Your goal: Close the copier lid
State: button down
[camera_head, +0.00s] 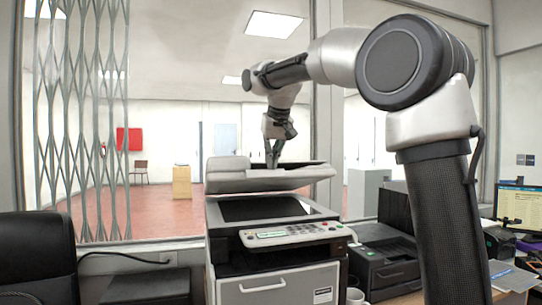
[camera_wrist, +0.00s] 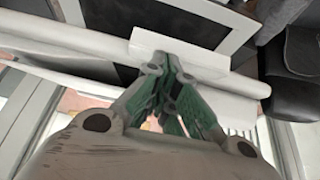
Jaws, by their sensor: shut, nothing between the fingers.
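The copier (camera_head: 272,250) stands at the centre of the head view. Its pale grey lid (camera_head: 285,181) is partly raised, with a gap above the dark scanning glass (camera_head: 262,208). My gripper (camera_head: 273,162) points down at the lid's upper side, fingers shut and empty. The fingertips are at or just above the lid; I cannot tell whether they touch it. In the wrist view the shut fingers (camera_wrist: 165,62) lie over pale lid parts, and a dark panel with a pale frame shows beyond them.
A black printer (camera_head: 388,265) stands right of the copier, with a monitor (camera_head: 522,207) further right. A black chair (camera_head: 38,255) is at the left. A folding metal grille (camera_head: 82,120) and a window frame stand behind. A white cup (camera_head: 354,297) is near the copier's lower right.

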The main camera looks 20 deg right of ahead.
jog(key=shift+t, duration=0.5)
jog(key=s+f, duration=0.1)
jog(key=f, duration=0.3)
jog(key=s+f, duration=0.1)
jog(key=f, duration=0.4)
jog(key=s+f, duration=0.2)
jog(key=f, duration=0.3)
jog(key=shift+r, duration=0.35)
jog(key=v, duration=1.3)
jog(key=s+d+f+g, duration=0.1)
jog(key=s+d+f, duration=0.5)
jog(key=s+f, duration=0.3)
jog(key=s+d+f+g, duration=0.1)
jog(key=s+d+f, duration=0.4)
jog(key=s+f, duration=0.5)
jog(key=s, duration=0.6)
jog(key=shift+d, duration=0.4)
